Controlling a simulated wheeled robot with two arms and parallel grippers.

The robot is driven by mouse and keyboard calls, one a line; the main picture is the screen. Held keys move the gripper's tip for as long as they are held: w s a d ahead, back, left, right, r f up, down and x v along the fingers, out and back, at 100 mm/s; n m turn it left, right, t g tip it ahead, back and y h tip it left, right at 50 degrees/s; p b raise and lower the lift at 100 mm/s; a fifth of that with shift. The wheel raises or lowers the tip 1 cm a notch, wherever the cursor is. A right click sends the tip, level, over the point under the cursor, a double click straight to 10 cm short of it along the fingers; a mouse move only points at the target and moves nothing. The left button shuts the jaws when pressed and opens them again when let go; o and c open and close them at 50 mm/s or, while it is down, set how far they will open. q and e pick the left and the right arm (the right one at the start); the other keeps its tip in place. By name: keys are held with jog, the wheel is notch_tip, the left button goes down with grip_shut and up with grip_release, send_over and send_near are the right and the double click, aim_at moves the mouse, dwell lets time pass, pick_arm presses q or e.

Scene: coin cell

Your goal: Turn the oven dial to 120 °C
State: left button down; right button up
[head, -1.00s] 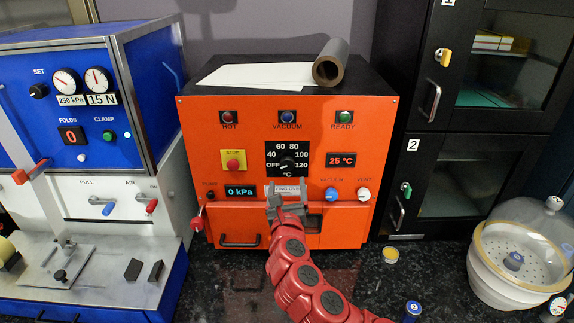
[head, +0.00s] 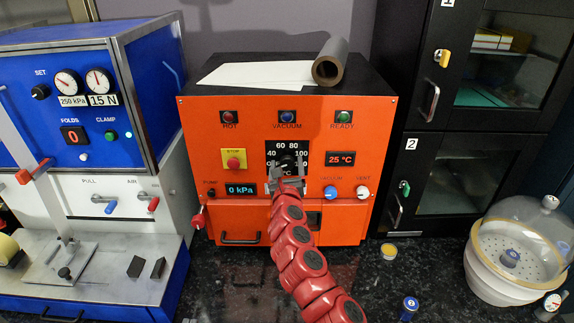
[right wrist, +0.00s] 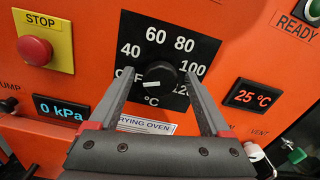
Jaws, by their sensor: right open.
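The orange drying oven (head: 215,150) stands in the middle of the head view. Its black temperature dial (right wrist: 155,78) sits on a black scale plate (right wrist: 154,24) marked OFF, 40, 60, 80, 100 and 120 °C. The white pointer on the dial points left, toward OFF. My right gripper (head: 288,176) is in front of the dial and partly covers it in the head view. In the right wrist view, its open fingers (right wrist: 158,76) stand to either side of the dial, with visible gaps. Whether they reach the dial's depth is unclear. My left gripper is not in view.
A 25 °C display (right wrist: 252,95) is right of the dial, and a red stop button (right wrist: 35,50) is left. VACUUM (head: 330,192) and VENT (head: 362,192) knobs sit lower right. A blue machine (head: 150,80) stands left, black cabinets (head: 425,150) right.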

jog(key=shift+w+f, duration=0.1)
grip_shut()
dwell(0.5)
